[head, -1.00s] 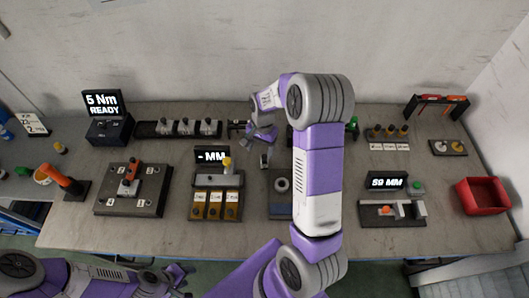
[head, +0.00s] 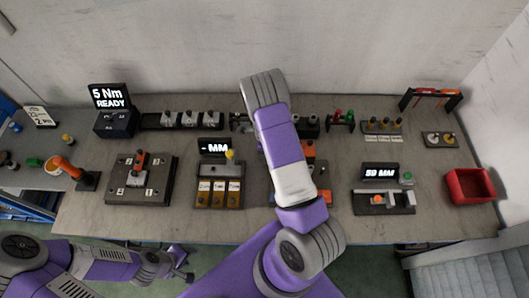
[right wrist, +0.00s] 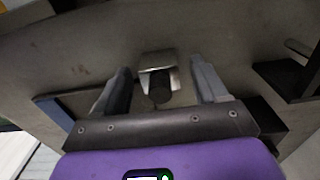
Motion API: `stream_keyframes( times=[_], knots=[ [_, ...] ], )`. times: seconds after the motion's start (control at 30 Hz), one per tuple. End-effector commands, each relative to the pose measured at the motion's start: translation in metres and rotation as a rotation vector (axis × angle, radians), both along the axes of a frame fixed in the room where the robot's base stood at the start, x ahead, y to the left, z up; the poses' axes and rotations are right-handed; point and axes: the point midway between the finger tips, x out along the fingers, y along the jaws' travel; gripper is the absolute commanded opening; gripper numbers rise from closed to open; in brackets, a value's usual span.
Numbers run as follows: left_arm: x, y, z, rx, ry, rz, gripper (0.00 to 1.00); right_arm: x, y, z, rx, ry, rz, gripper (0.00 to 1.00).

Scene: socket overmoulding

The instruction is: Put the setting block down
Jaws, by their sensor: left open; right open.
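In the right wrist view, a grey metal block with a dark round knob (right wrist: 158,82), apparently the setting block, is between the fingers of my right gripper (right wrist: 162,74). The fingers are open, with a gap on either side of it. The grey surface lies behind it; I cannot tell exactly what the block rests on. In the head view my right arm hides this gripper and the block. My left gripper (head: 183,268) is open and empty in front of the table's front edge, low in the head view.
A rack of grey blocks (head: 188,119) stands at the back. A gauge station with a "- MM" display (head: 214,148) is left of my right arm, a "59 MM" station (head: 380,172) right of it. A red bin (head: 470,186) is far right. Bare table shows between the stations.

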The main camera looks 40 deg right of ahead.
Motion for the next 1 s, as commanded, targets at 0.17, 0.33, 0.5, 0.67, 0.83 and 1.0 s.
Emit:
stream_keyframes(
  times=[0.17,0.33,0.5,0.67,0.83,1.0],
  knots=[
    [0.0001,0.0000,-0.0003,0.000,0.000,0.000,0.43,0.0003,0.0002,-0.0086,0.001,-0.001,0.001,0.72],
    [0.0001,0.0000,-0.0002,0.000,0.000,0.000,0.43,0.0003,0.0002,-0.0081,0.001,-0.001,0.001,0.69],
    [0.0002,0.0000,-0.0001,0.000,0.000,0.000,0.43,0.0003,0.0003,-0.0079,0.001,-0.001,0.002,0.43],
    [0.0002,0.0000,-0.0001,0.000,-0.001,0.000,0.43,0.0003,0.0002,-0.0079,0.001,-0.001,0.002,0.19],
    [0.0002,0.0000,-0.0001,0.000,0.000,0.000,0.43,0.0006,0.0000,-0.0075,0.000,-0.001,0.002,0.00],
    [0.0002,0.0000,0.0000,0.000,0.000,0.000,0.43,0.0008,0.0001,-0.0060,0.001,-0.002,0.002,0.00]
  ],
)
